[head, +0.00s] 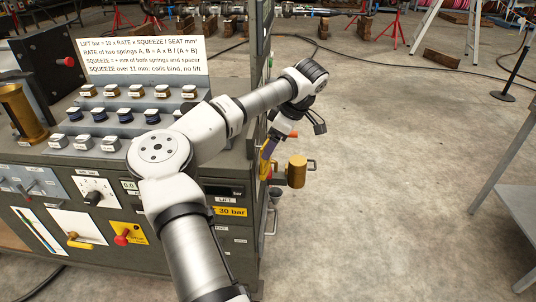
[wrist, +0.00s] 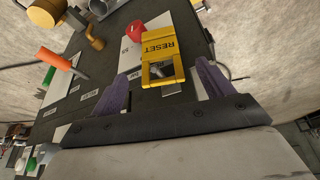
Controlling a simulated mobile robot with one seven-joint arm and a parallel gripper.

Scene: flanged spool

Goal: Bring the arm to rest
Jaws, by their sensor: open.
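My arm reaches up from the bottom of the head view, bends above the console (head: 150,205) and stretches out past its right corner. My gripper (head: 267,150) hangs there, partly hidden, with a purple finger showing beside a brass cylinder (head: 296,171). In the wrist view my gripper (wrist: 163,74) is open, with its two purple fingers well apart and nothing held. A yellow RESET plate (wrist: 160,45) shows between the fingers. I cannot tell whether a finger touches the panel.
A lettered sign (head: 140,57) and rows of capped pieces stand on the console. A brass column (head: 22,112) is at left. In the wrist view a red knob (wrist: 134,32) and an orange handle (wrist: 54,59) stick out. A grey table (head: 520,205) is at right; floor between is clear.

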